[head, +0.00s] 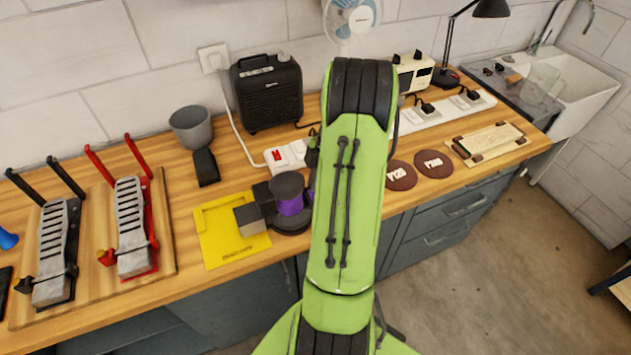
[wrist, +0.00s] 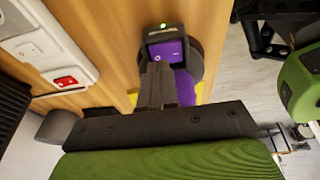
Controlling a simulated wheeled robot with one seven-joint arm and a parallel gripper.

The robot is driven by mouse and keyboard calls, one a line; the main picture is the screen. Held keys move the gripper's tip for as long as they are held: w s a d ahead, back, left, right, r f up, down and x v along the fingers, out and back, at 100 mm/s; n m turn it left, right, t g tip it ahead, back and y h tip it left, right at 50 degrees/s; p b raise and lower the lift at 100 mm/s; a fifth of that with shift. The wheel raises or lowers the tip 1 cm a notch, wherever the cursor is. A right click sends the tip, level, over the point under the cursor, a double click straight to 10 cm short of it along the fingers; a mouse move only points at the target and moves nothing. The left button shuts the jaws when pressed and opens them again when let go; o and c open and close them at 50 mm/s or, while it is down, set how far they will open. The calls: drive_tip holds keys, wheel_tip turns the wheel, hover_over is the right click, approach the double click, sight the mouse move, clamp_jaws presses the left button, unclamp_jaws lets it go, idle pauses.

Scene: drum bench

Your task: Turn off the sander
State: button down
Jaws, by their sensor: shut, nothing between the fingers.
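The sander (head: 291,205), dark grey with a purple body, stands at the bench's front edge beside the yellow mat, partly hidden by my arm in the head view. The wrist view shows its purple and black housing (wrist: 165,48), with a small greenish-white light on the black end. My gripper (wrist: 158,68) is shut and empty, its fingertips in front of the purple part; I cannot tell whether they touch. The gripper is hidden behind my arm in the head view. A white power strip with a red switch (head: 277,155) lies behind the sander; its switch also shows in the wrist view (wrist: 65,82).
A black speaker-like box (head: 267,92) and a grey cup-shaped item (head: 192,128) stand behind. Pedals (head: 132,225) on a wooden board are at left. Two brown sanding discs (head: 433,163) and a small wooden board (head: 490,143) lie at right. The yellow mat (head: 220,228) is mostly bare.

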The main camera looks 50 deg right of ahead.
drive_tip(key=shift+f, duration=0.35)
drive_tip(key=shift+w+d+f+b, duration=0.1)
drive_tip(key=shift+w+f+b, duration=0.1)
drive_tip(key=shift+f+b, duration=0.3)
drive_tip(key=shift+s, duration=0.1)
drive_tip(key=shift+s+a+r+b, duration=0.15)
drive_tip(key=shift+s+a+b, duration=0.25)
drive_tip(key=shift+s, duration=0.15)
